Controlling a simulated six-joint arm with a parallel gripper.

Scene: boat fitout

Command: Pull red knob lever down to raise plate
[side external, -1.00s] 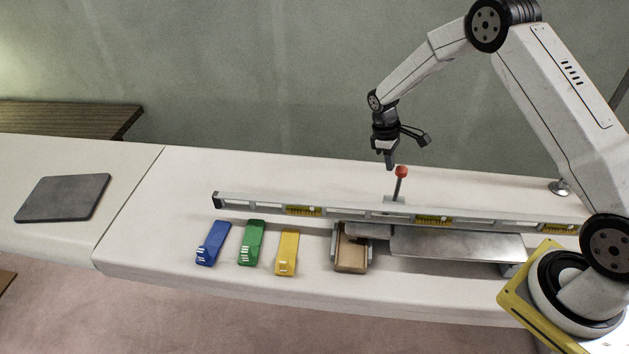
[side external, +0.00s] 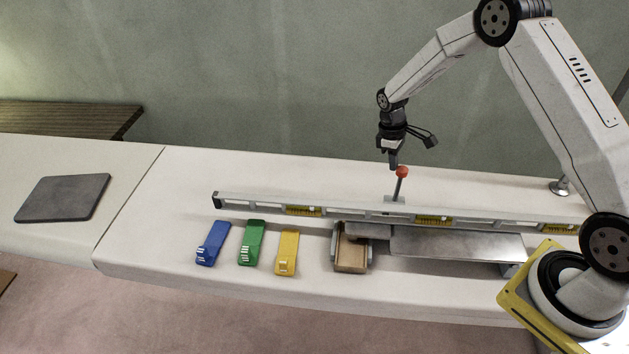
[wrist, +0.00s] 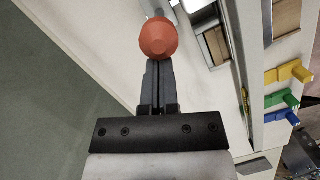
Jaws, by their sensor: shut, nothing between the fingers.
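The red knob (side external: 402,171) tops a short dark lever (side external: 398,188) that stands nearly upright behind the long level-like rail. My gripper (side external: 394,166) points down just left of the knob, its fingertips at about the knob's height. In the wrist view the gripper (wrist: 158,64) is shut and empty, with its tips right at the edge of the red knob (wrist: 158,38). I cannot tell whether they touch. The flat metal plate (side external: 455,243) lies in front of the rail, low over the bench.
The rail (side external: 350,211) runs along the white bench. Blue (side external: 212,243), green (side external: 252,243) and yellow (side external: 287,251) pieces lie in front of it, beside an open wooden box (side external: 350,256). A grey pad (side external: 62,198) lies far left. The bench behind the rail is mostly clear.

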